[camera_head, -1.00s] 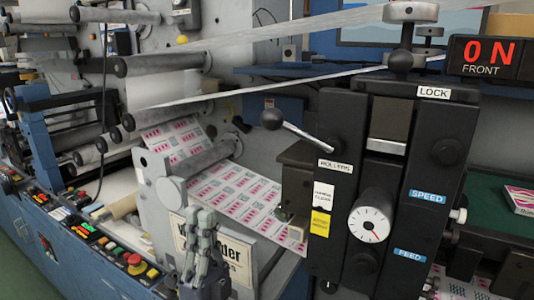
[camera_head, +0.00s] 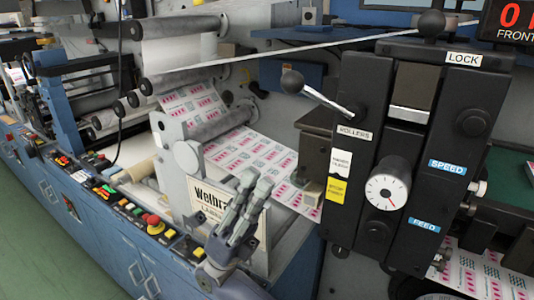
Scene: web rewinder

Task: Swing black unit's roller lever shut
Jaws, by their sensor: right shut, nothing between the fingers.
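The black unit (camera_head: 385,215) stands right of the middle, with ROLLERS, LOCK, SPEED and FEED labels and a white dial. Its roller lever (camera_head: 325,101) is a metal rod ending in a black ball knob (camera_head: 292,82). The lever slants up and left from the unit, above the ROLLERS label. My right gripper (camera_head: 247,198) is shut and empty, below and left of the lever, in front of the white sign plate. It is apart from the lever. My left gripper is not in view.
The web of printed labels (camera_head: 245,150) runs behind my gripper. A blue machine front with buttons and a red emergency stop (camera_head: 153,222) lies at left. The black LOCK knob (camera_head: 431,24) tops the unit. Space between gripper and lever looks open.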

